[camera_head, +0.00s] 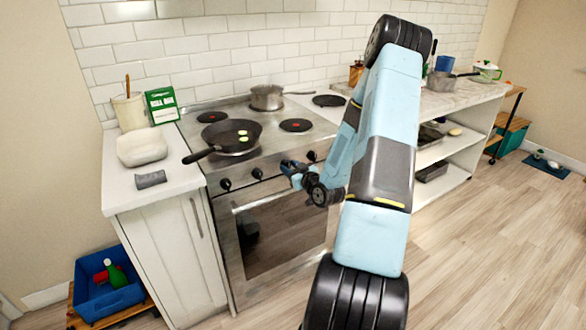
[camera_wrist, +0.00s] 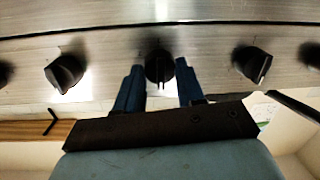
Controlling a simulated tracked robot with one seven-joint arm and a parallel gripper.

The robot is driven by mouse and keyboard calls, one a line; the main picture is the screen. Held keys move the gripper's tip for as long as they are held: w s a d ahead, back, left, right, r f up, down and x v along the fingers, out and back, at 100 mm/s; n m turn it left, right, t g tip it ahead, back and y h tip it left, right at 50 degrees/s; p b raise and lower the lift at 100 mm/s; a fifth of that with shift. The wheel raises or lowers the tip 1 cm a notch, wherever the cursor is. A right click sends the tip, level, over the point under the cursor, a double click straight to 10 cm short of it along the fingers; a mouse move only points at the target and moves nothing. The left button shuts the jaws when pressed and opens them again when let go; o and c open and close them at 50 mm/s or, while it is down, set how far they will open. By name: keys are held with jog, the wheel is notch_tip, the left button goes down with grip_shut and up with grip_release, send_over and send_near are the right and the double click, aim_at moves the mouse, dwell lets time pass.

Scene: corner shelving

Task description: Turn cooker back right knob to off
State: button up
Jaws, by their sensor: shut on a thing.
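The cooker (camera_head: 262,188) stands against the tiled wall with a row of dark knobs on its metal front panel. My gripper (camera_head: 288,167) is at this panel in the head view, and its fingers cover the knob there. In the wrist view my gripper (camera_wrist: 160,80) has one blue finger on each side of a black knob (camera_wrist: 160,66) and is shut on it. A pale mark on the knob's face points down in that picture. Other knobs show to the left (camera_wrist: 66,72) and to the right (camera_wrist: 252,64). I cannot tell which burner the held knob serves.
A frying pan (camera_head: 231,137) with its handle out to the left and a pot (camera_head: 267,98) stand on the cooktop. Red shows at the centre of one burner (camera_head: 296,125). The oven handle (camera_head: 262,199) runs below the knobs. The floor (camera_head: 480,240) is clear.

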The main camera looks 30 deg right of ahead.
jog(key=shift+f+n, duration=0.1)
jog(key=shift+n, duration=0.3)
jog(key=o, duration=1)
jog(key=shift+o, duration=0.2)
